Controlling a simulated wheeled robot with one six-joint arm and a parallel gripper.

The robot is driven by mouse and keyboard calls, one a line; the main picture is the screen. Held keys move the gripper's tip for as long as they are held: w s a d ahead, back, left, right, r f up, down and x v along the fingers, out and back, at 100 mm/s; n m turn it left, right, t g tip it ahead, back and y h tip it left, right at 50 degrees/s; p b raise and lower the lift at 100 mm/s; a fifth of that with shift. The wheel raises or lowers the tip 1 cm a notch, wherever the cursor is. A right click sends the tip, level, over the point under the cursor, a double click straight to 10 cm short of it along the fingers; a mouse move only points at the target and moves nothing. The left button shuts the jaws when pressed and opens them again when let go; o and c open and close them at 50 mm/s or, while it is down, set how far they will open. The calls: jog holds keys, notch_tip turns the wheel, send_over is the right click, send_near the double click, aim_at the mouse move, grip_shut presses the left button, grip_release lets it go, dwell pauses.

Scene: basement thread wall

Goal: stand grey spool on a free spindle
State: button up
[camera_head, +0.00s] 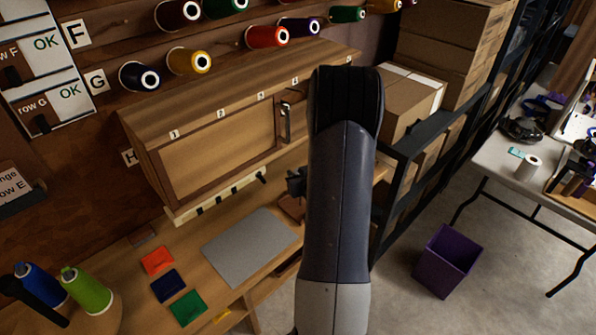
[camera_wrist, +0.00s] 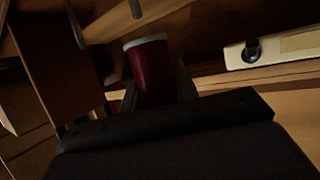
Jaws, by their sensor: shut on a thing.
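In the wrist view my gripper (camera_wrist: 158,88) is shut on a dark red spool (camera_wrist: 151,68) with a pale grey rim at its far end. The spool points away from my wrist, and the tip of a grey rod (camera_wrist: 136,9) shows just beyond it. In the head view my arm hides my gripper and the held spool. No plainly grey spool is visible. A whitish spool (camera_head: 528,167) stands on the table at right. Wall rows hold coloured spools, among them a yellow spool (camera_head: 188,61) and a navy spool (camera_head: 138,77) in row G.
A long wooden cabinet (camera_head: 220,150) hangs under the rows, with a pale strip (camera_head: 215,200) bearing dark pegs beneath. The bench has a grey mat (camera_head: 250,246) and coloured squares. Cardboard boxes (camera_head: 412,100) and dark shelving stand at right. A purple bin (camera_head: 447,262) is on the floor.

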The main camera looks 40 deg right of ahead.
notch_tip(320, 180, down, 6)
jog(key=b, duration=0.2)
jog(key=shift+r+b, duration=0.25)
jog(key=shift+b, duration=0.1)
jog(key=shift+f+b, duration=0.85)
jog(key=shift+b, duration=0.15)
jog(key=shift+f+b, duration=0.3)
jog(key=shift+b, duration=0.35)
jog(key=o, duration=1)
jog(key=shift+s, duration=0.1)
jog(key=v, duration=1)
jog(key=shift+s+a+r+b, duration=0.15)
jog(key=shift+s+r+b, duration=0.05)
jog(key=shift+s+b, duration=0.15)
jog(key=shift+w, duration=0.15)
